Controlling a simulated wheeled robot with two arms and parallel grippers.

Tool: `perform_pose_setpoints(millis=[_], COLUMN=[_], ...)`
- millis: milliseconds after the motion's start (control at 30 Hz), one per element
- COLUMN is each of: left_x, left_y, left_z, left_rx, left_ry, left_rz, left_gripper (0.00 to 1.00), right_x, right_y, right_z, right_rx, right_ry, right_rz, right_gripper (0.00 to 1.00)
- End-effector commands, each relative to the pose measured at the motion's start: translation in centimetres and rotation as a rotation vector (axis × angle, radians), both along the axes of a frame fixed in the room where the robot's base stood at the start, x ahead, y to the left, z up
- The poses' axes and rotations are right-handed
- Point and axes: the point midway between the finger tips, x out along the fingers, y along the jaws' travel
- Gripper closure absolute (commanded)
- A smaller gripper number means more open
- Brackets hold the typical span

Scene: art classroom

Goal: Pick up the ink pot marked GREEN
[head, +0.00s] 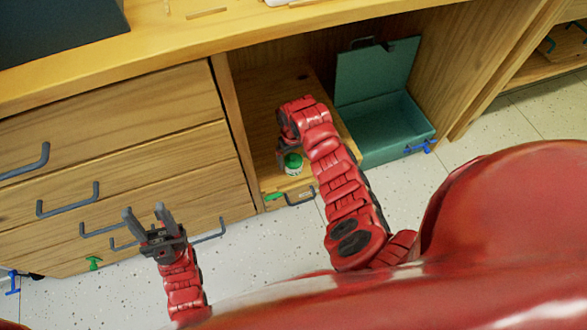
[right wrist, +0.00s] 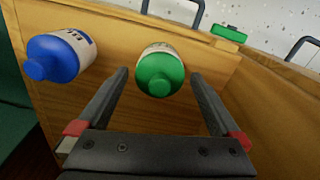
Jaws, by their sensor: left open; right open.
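In the right wrist view the green pot (right wrist: 160,72) shows between the finger ends of my right gripper (right wrist: 158,76). The fingers are open, one on each side, with gaps. The label text is too small to read. A blue ink pot (right wrist: 62,55) is to its left in that view; I cannot see it in the head view. My left gripper (head: 144,213) is open and empty in front of the closed drawers.
A teal box (head: 395,130) with its lid raised is right of the drawer, a blue fitting (head: 418,147) at its front. The worktop (head: 160,50) overhangs the drawer.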

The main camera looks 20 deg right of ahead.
Motion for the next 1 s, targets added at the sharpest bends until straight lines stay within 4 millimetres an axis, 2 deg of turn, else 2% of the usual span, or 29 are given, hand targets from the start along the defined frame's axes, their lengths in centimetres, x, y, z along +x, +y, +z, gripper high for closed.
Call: perform_pose_setpoints(millis=[33,100,367,900,1000], left_x=[-0.1,-0.1,-0.1,-0.2,-0.2], left_y=[0.0,-0.1,-0.1,-0.1,-0.1], left_z=[-1.0,-1.2,-1.0,-1.0,-1.0], left_rx=[0.007,0.015,0.02,0.019,0.019], left_ry=[-0.004,-0.008,-0.011,-0.011,-0.011], left_rz=[0.0,-0.002,-0.003,-0.002,-0.002], left_gripper=[0.5,0.5,0.5,0.5,0.5], right_x=[0.0,0.1,0.1,0.0,0.0], right_y=[0.0,0.0,0.0,0.0,0.0], right_z=[-1.4,-2.2,-2.3,-2.4,-2.3], right_rx=[0.0,-0.001,-0.001,0.0,0.0], right_ry=[0.002,-0.001,-0.002,0.0,0.0], right_rz=[-0.001,-0.001,0.0,-0.001,-0.001], right_gripper=[0.0,0.0,0.02,0.99,1.0])
